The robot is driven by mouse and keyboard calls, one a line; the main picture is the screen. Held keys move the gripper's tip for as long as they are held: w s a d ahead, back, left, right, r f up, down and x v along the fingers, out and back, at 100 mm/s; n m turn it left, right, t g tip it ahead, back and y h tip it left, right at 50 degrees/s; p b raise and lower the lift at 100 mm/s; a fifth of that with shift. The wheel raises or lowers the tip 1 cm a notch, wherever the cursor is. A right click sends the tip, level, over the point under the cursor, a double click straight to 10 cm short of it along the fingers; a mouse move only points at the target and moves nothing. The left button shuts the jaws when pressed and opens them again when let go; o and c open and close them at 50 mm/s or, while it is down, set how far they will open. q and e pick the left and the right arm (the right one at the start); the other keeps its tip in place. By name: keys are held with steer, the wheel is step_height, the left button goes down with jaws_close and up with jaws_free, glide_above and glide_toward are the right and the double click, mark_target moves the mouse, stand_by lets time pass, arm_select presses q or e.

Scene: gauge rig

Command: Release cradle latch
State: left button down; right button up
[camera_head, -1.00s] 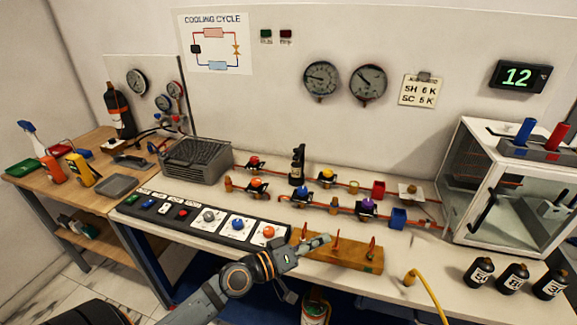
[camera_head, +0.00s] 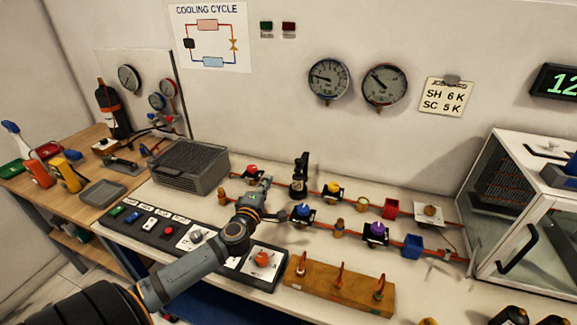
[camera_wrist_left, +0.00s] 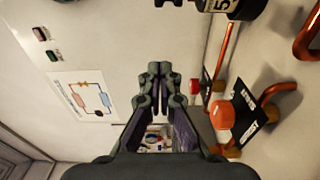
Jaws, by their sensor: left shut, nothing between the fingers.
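I cannot make out for sure which part is the cradle latch. My left gripper (camera_head: 265,185) is shut and empty above the back pipe line, just left of an upright black fitting (camera_head: 299,178). In the left wrist view its fingertips (camera_wrist_left: 159,70) meet in front of the pale wall. An orange-capped valve (camera_wrist_left: 222,115) and a red knob (camera_wrist_left: 195,86) lie to the right of the fingers there. A wooden block (camera_head: 340,288) with several upright red-topped hooks sits at the bench's front. My right gripper is not in view.
A control panel strip (camera_head: 170,232) runs under my left forearm. A grey vented box (camera_head: 190,166) stands left of the gripper. Valves with yellow (camera_head: 332,190) and purple (camera_head: 376,231) caps stand on the pipes to the right. A clear-sided cabinet (camera_head: 520,210) stands far right.

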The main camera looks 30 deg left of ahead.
arm_select(q)
steer(key=w, duration=1.1)
steer(key=shift+d+p, duration=0.35)
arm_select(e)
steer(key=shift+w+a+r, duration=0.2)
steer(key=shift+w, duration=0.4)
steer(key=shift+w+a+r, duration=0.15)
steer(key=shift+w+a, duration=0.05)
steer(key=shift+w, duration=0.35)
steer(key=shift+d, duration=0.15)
